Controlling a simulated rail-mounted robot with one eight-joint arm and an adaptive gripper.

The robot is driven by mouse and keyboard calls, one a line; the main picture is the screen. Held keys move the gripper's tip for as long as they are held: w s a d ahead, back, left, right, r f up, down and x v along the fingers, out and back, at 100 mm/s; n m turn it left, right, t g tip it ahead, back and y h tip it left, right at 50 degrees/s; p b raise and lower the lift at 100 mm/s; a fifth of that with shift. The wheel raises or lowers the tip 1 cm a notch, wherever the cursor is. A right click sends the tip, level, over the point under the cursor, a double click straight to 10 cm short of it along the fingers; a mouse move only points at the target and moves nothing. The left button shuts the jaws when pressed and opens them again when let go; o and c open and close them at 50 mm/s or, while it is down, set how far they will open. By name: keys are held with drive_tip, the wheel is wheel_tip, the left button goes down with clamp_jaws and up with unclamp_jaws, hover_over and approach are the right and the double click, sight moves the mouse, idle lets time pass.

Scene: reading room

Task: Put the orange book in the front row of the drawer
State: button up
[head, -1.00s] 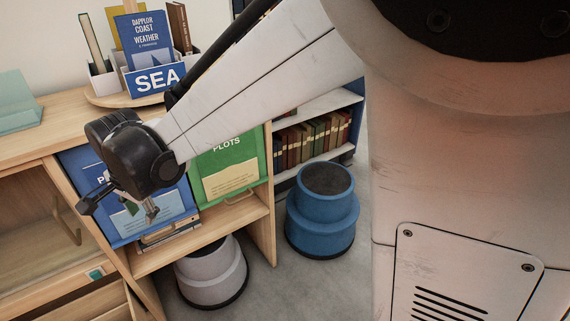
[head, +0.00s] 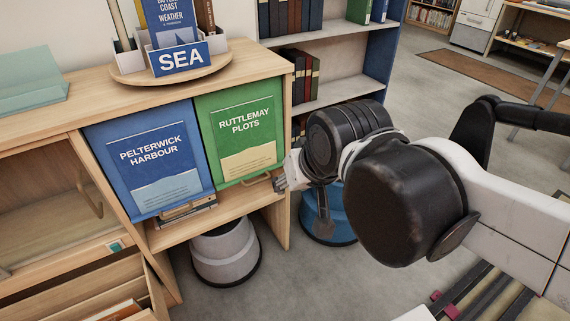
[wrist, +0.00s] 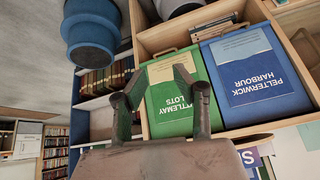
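My gripper (head: 281,181) is beside the lower right corner of the green panel in the head view. In the wrist view its two fingers (wrist: 152,88) stand apart with nothing between them, in front of the green panel. An open wooden drawer (head: 150,300) shows at the lower left of the head view, cut off by the frame. An orange-brown edge (head: 122,309) shows inside it; I cannot tell whether it is the orange book. Several books (head: 187,213) lie stacked beneath the blue panel, mostly hidden.
The blue panel (head: 152,160) and green panel (head: 240,130) front the cabinet, the green one with a handle (head: 258,180). A round tray (head: 215,75) with upright books stands on top. A grey stool (head: 225,255) and blue stool (head: 335,225) stand on the floor.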

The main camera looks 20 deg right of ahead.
drive_tip(key=shift+s+d+f+n, duration=0.2)
drive_tip(key=shift+s+d+n, duration=0.05)
drive_tip(key=shift+s+d, duration=0.25)
drive_tip(key=shift+s+d+f+n, duration=0.25)
drive_tip(key=shift+s+d, duration=0.15)
drive_tip(key=shift+s, duration=0.2)
drive_tip(key=shift+r, duration=0.1)
wheel_tip(320, 180, up, 14)
drive_tip(key=p, duration=1.4)
drive_tip(key=shift+r, duration=0.15)
drive_tip(key=shift+c, duration=0.2)
